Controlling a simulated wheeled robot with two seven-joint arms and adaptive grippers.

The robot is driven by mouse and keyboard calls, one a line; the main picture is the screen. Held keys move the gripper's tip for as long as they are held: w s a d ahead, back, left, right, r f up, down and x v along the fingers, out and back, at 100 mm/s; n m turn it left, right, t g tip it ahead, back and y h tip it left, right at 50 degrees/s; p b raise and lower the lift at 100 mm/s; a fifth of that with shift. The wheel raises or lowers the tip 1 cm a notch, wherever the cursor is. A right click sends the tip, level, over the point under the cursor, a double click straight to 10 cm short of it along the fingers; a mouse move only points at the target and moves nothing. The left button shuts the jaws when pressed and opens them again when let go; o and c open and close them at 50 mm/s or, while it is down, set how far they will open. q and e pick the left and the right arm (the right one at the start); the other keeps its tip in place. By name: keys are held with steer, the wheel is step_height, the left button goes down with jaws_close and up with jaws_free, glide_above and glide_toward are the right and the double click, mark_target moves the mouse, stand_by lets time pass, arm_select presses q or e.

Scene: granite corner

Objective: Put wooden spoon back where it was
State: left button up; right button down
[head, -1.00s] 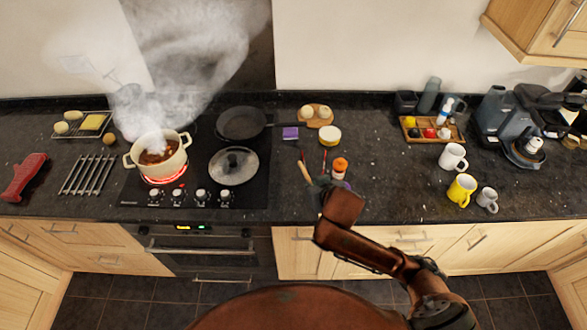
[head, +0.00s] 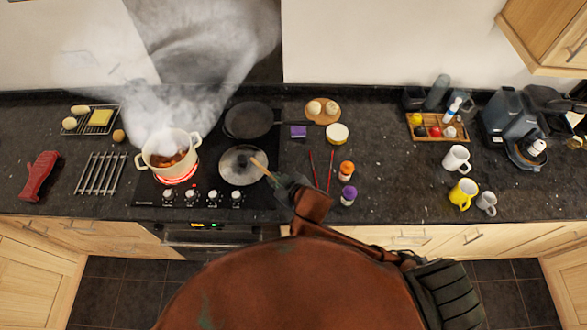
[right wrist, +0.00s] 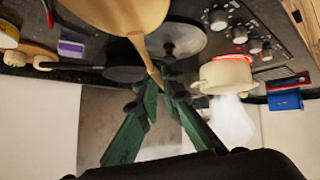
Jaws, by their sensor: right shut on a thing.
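My right gripper (head: 279,181) is shut on the wooden spoon (head: 260,166), at the right edge of the hob in the head view. My left gripper is not in view.
A steaming pot (head: 168,152) stands on the glowing left burner, and a black frying pan (head: 247,121) is behind the lidded pan. Right of the gripper lie thin red sticks (head: 331,171), with an orange-topped jar (head: 346,171) and a purple-topped jar (head: 348,196). Counter farther right is clear up to the mugs (head: 456,159).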

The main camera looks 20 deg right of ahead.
steer(key=w+d+f, duration=0.2)
steer(key=w+f, duration=0.1)
steer(key=w+d+f+p, duration=0.1)
steer(key=w+d+f, duration=0.5)
steer(key=shift+w+d+f, duration=0.1)
steer(key=shift+w+d, duration=0.1)
steer(key=shift+w, duration=0.2)
steer(key=shift+w+d+f, duration=0.15)
steer(key=shift+f, duration=0.1)
step_height(320, 180, down, 2)
steer(key=shift+w+f, duration=0.1)
steer(key=shift+f, duration=0.55)
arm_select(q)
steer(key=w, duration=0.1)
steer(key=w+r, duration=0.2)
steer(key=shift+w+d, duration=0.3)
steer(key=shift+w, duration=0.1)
